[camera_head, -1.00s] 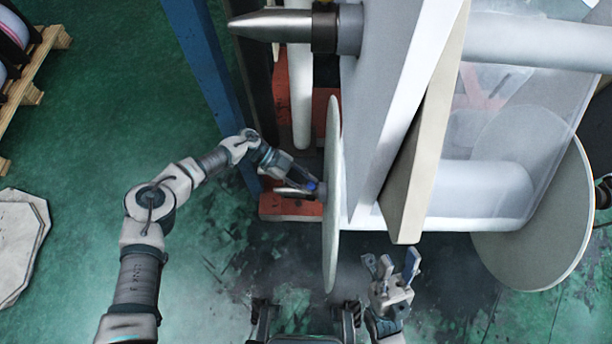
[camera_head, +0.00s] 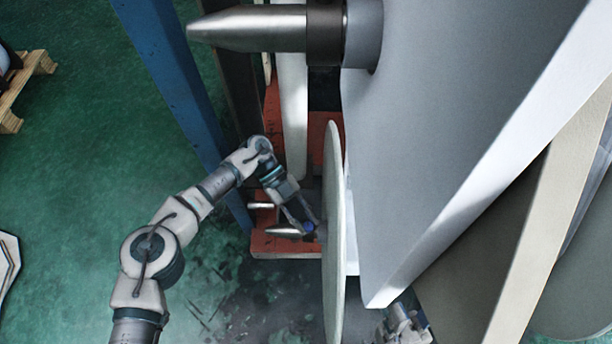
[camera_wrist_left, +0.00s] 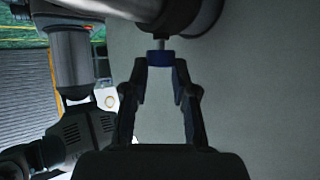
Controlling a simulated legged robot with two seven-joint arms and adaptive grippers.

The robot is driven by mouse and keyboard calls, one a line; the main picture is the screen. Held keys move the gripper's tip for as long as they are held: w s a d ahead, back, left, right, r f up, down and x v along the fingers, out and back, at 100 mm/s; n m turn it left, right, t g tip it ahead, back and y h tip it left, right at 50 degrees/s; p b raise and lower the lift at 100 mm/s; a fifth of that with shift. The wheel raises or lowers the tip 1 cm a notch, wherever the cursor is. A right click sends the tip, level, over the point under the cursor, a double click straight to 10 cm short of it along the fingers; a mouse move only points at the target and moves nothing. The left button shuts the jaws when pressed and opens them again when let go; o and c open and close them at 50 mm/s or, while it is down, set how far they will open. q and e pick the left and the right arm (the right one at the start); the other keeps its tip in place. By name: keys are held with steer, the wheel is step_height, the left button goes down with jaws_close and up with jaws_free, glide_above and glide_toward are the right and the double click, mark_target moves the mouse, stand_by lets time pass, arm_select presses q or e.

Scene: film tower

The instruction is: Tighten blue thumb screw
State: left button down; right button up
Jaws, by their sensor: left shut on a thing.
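The blue thumb screw (camera_head: 309,227) is on the collar of the lower metal spindle (camera_head: 284,231), beside the pale round disc (camera_head: 333,250). My left gripper (camera_head: 304,219) reaches it from the left side of the disc. In the left wrist view the blue screw head (camera_wrist_left: 160,58) sits between the fingertips of my left gripper (camera_wrist_left: 160,70), which is shut on it. A thin metal shank shows above the head, running to the dark collar (camera_wrist_left: 180,15). My right gripper (camera_head: 406,326) is at the bottom, partly hidden by the large white panel; its fingers are unclear.
The large white panel (camera_head: 440,130) fills much of the right side. An upper metal spindle (camera_head: 250,28) points left above my left arm. A blue post (camera_head: 170,80) stands behind that arm, near an orange base (camera_head: 275,245). Green floor (camera_head: 85,150) is open at left.

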arm_select(q)
steer(key=shift+s+f, duration=0.2)
steer(key=shift+f, duration=0.15)
steer(key=c, duration=0.9)
jaws_free()
steer(key=r, duration=1)
steer(key=shift+s+a+r, duration=0.1)
steer(key=shift+s+r, duration=0.1)
